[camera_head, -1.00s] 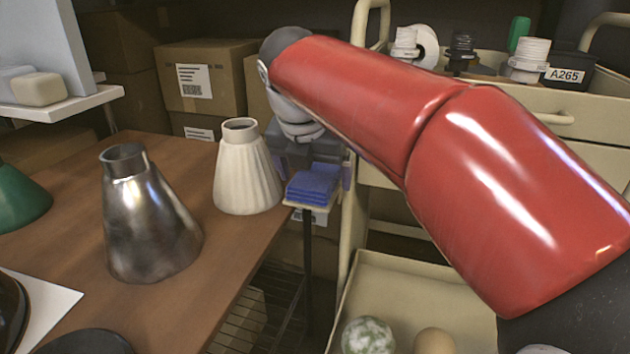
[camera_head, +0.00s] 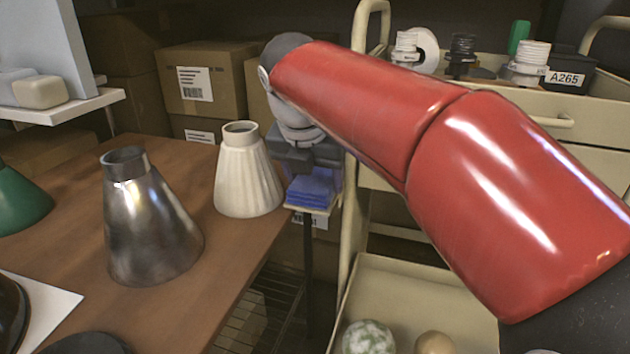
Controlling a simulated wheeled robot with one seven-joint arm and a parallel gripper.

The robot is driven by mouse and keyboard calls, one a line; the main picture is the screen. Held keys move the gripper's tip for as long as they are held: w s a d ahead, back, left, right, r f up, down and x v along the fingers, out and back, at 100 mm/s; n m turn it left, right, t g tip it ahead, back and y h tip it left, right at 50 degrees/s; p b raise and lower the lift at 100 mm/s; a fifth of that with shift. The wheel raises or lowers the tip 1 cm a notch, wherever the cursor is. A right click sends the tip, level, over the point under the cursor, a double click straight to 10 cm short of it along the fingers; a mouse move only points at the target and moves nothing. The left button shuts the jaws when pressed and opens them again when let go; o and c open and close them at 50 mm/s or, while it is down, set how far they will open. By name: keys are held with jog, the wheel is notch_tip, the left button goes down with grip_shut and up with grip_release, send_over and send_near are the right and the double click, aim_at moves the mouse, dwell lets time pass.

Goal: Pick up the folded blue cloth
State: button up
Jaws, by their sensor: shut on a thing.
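The folded blue cloth (camera_head: 311,188) lies on a small light-coloured stand top (camera_head: 305,211) just off the right edge of the wooden table. My gripper (camera_head: 308,172) is right over the cloth, pointing down, at the end of my red arm. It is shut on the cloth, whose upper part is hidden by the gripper. The cloth's lower folds still appear to be at the stand top; I cannot tell whether there is a gap.
A white ribbed lampshade (camera_head: 247,175) stands close to the left of my gripper. A metal lampshade (camera_head: 148,225) stands further left on the wooden table (camera_head: 225,250). A cream cart (camera_head: 400,285) with bins is on the right. Boxes (camera_head: 200,80) stand behind.

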aim_at(318, 175)
notch_tip(318, 175, up, 4)
jog(key=shift+p, duration=0.45)
jog(key=s+a, duration=0.3)
jog(key=s, duration=0.5)
jog(key=s+a+b, duration=0.1)
jog(key=s+a, duration=0.2)
jog(key=s, duration=0.6)
jog(key=shift+a, duration=0.1)
jog(key=shift+o, duration=1.2)
jog(key=shift+c, duration=0.7)
jog(key=shift+w+r, duration=0.1)
